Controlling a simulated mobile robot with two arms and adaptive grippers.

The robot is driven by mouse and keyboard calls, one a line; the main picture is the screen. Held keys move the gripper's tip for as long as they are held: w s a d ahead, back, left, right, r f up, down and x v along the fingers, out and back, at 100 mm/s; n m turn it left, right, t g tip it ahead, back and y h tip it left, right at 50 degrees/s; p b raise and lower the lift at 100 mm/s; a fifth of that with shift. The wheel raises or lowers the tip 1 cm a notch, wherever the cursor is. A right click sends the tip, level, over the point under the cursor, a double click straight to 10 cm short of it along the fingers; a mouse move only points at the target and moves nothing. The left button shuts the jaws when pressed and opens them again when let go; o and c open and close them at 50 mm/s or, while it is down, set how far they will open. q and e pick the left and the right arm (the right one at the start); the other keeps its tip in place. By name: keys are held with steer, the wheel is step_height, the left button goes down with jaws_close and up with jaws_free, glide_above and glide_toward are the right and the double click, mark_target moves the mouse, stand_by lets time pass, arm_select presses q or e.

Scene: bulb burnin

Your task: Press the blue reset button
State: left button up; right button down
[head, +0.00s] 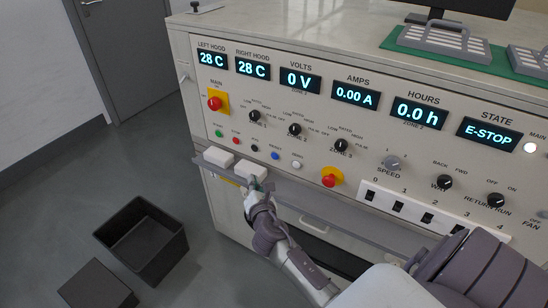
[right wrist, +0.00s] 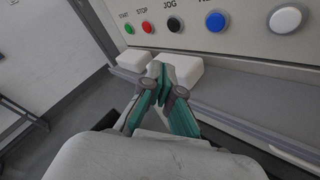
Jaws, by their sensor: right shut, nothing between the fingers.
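The blue reset button (head: 275,156) sits in the lower row of buttons on the panel, between a black and a white button. It also shows at the top of the right wrist view (right wrist: 215,21), its label cut off by the edge. My right gripper (head: 256,183) is shut and empty, below and slightly left of the blue button and apart from it. In the right wrist view its teal fingertips (right wrist: 157,73) meet in front of a white block on the ledge, below the black button. My left gripper is not in view.
Green (head: 219,134), red (head: 236,141) and black (head: 254,148) buttons lie left of the blue one; a white button (head: 297,164) lies right. A red emergency knob (head: 329,180) is farther right. White blocks (head: 218,157) sit on the ledge. The state display (head: 486,134) reads E-STOP.

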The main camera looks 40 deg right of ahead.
mark_target(275, 156)
steer(key=shift+w+d, duration=0.55)
steer(key=shift+d, duration=0.8)
steer(key=shift+w+d, duration=0.6)
steer(key=shift+d, duration=0.8)
steer(key=shift+w+d, duration=0.55)
steer(key=shift+d, duration=0.8)
steer(key=shift+w+d, duration=0.15)
steer(key=shift+d, duration=0.2)
steer(key=shift+w+d, duration=0.15)
steer(key=shift+d, duration=0.2)
steer(key=shift+a, duration=0.1)
steer(key=shift+s+a, duration=0.35)
steer(key=shift+a, duration=0.3)
